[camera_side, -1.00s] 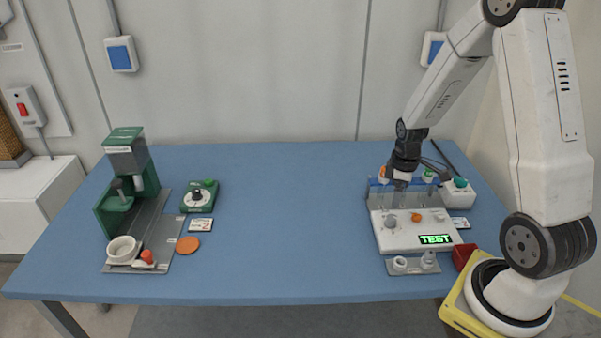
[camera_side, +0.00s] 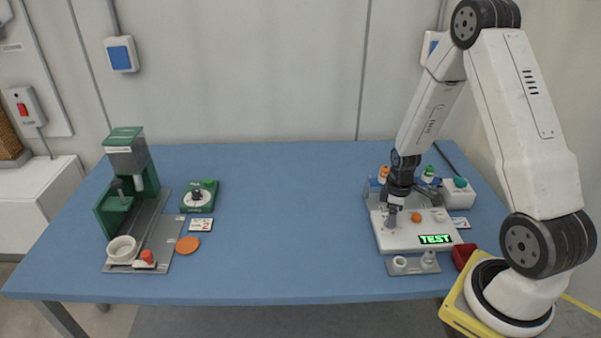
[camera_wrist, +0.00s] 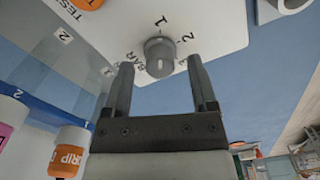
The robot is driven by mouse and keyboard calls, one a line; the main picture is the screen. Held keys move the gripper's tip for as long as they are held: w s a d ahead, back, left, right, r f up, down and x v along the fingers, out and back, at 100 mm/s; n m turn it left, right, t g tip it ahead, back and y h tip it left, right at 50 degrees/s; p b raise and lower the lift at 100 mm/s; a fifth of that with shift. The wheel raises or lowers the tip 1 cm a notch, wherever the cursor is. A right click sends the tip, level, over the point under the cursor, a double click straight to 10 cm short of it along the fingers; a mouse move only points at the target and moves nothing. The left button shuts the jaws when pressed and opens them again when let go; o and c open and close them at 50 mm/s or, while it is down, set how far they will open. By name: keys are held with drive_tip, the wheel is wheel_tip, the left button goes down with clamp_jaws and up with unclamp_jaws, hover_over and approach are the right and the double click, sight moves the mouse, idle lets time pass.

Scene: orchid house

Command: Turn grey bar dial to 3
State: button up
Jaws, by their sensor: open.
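The grey bar dial (camera_wrist: 159,56) stands on the white panel (camera_wrist: 130,25) in the wrist view, by the printed word BAR. I cannot tell which mark the dial points to. My gripper (camera_wrist: 160,63) is open, with one finger on each side of the dial and gaps visible at both sides. In the side view my gripper (camera_side: 391,218) is low over the left part of the white panel (camera_side: 402,243) and mostly hides the dial.
An orange knob (camera_side: 416,217) sits right of my gripper, above the lit TEST display (camera_side: 435,239). Bottles in a blue rack stand behind the panel, including an orange DRIP one (camera_wrist: 68,150). A green machine (camera_side: 127,165) stands far left. The middle table (camera_side: 290,220) is clear.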

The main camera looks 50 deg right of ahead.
drive_tip(key=shift+f, duration=0.2)
clamp_jaws()
